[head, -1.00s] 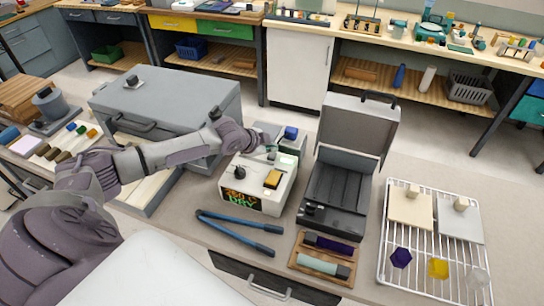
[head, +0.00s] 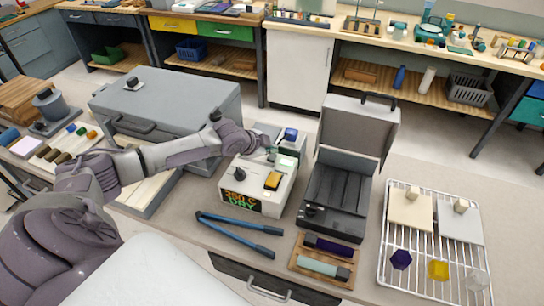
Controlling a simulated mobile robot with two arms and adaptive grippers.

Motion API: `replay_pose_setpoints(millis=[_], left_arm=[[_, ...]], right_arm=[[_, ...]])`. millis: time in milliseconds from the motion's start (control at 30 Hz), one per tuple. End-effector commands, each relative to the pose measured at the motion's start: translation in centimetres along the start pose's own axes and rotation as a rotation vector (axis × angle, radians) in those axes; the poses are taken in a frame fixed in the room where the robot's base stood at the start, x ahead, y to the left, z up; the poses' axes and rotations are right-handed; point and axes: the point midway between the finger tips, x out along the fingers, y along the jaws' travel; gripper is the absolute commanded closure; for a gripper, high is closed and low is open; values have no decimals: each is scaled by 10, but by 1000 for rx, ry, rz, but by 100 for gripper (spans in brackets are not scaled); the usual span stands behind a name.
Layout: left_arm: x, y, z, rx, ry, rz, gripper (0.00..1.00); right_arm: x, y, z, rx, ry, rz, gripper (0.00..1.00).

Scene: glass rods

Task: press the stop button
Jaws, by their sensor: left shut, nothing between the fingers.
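A cream box-shaped device (head: 232,192) stands on the bench in the middle of the head view. It has a black knob (head: 239,174), a yellow rocker-like piece (head: 273,181) and a lit front display (head: 242,203) that seems to read "250 C DRY". A blue block or button (head: 290,134) sits at its back. I cannot tell which part is the stop button. My left gripper (head: 271,153) is shut and empty over the back part of the device, close to its top. Whether it touches is unclear. My right gripper is not in view.
An open grey case (head: 337,195) stands right of the device. Blue-handled tongs (head: 240,232) lie in front. A wire rack (head: 425,276) with plates and coloured pieces is at the right. A grey box oven (head: 165,98) stands behind my left arm.

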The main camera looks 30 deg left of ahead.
Motion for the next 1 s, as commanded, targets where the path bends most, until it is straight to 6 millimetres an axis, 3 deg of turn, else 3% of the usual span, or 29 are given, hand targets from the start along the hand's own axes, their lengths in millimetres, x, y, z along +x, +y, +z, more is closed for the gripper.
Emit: replay_pose_setpoints(millis=[1000], left_arm=[[8,6,6,0,0,0,100]], right_arm=[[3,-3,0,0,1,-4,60]])
